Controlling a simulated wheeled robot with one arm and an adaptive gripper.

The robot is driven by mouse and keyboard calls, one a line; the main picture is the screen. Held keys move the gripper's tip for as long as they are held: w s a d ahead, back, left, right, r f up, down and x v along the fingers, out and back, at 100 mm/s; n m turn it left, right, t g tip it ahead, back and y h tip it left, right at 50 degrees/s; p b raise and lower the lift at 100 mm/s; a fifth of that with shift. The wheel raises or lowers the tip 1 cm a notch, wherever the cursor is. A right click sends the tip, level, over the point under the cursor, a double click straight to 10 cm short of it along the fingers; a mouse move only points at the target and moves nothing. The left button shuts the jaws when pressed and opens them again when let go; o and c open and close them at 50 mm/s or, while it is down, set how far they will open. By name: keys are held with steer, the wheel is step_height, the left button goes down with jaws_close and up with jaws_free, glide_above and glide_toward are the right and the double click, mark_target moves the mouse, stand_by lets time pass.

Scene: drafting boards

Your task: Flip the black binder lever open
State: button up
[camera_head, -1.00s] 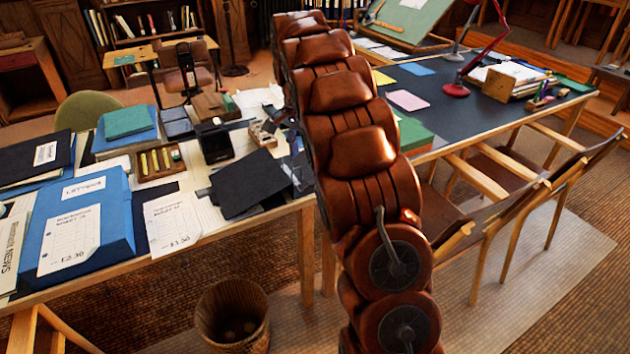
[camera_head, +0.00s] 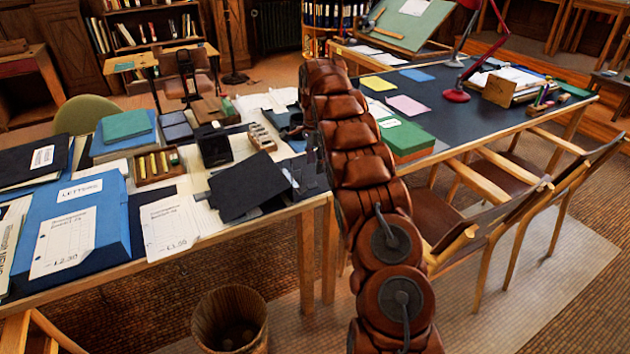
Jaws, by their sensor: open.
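A black binder (camera_head: 247,187) lies tilted on the near table, close to its right end. Its lever cannot be made out at this size. Dark grey pieces (camera_head: 311,172) lie just right of it, partly behind my arm. My brown, padded arm rises in front of the table's right end and hides what is behind it. I cannot make out my gripper; it seems to be behind the arm.
The near table also holds a blue box file (camera_head: 75,232), a wooden tray of small cylinders (camera_head: 155,166) and a black holder (camera_head: 213,145). A wicker basket (camera_head: 230,318) stands on the floor. Chairs (camera_head: 500,200) line the dark desk (camera_head: 450,112) at right.

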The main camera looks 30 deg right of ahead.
mark_target(315, 185)
step_height(315, 185, down, 7)
steer(key=shift+p, duration=0.4)
jaws_close()
stand_by(0.4)
